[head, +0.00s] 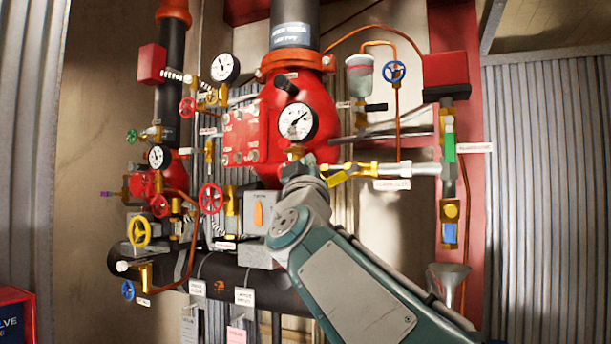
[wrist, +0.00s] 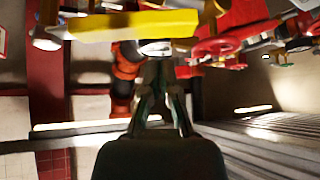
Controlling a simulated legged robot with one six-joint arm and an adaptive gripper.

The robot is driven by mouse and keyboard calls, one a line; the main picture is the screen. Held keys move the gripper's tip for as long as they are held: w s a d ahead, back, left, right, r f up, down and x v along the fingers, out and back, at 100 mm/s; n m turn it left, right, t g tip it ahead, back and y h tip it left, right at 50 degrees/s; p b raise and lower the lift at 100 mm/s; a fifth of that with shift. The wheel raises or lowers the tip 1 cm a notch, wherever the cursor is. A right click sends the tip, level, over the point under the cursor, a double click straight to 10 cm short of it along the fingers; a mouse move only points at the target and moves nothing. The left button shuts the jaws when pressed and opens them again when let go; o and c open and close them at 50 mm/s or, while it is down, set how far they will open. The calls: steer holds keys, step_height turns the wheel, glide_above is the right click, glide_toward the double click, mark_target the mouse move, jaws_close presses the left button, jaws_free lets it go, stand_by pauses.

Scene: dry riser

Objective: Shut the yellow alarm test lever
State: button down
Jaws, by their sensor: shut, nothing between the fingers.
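The yellow alarm test lever (head: 339,178) sits on a brass fitting just right of my gripper in the head view, in front of the red main valve. It slants down to the left from the fitting. In the wrist view the lever is a wide yellow bar (wrist: 130,25) across the top, beyond the fingertips. My gripper (head: 298,163) is at the lower edge of the red valve body, partly hidden by my wrist. In the wrist view the fingers (wrist: 158,68) are together and empty. Whether they touch the lever I cannot tell.
A pressure gauge (head: 296,122) is on the red valve (head: 316,95) just above my gripper. A red handwheel (head: 211,198) and a yellow handwheel (head: 139,232) stand to the left. A white label (head: 392,185) hangs below the lever's pipe.

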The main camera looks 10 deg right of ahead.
steer(key=shift+d+f, duration=1.05)
steer(key=shift+f, duration=0.3)
steer(key=shift+w, duration=0.1)
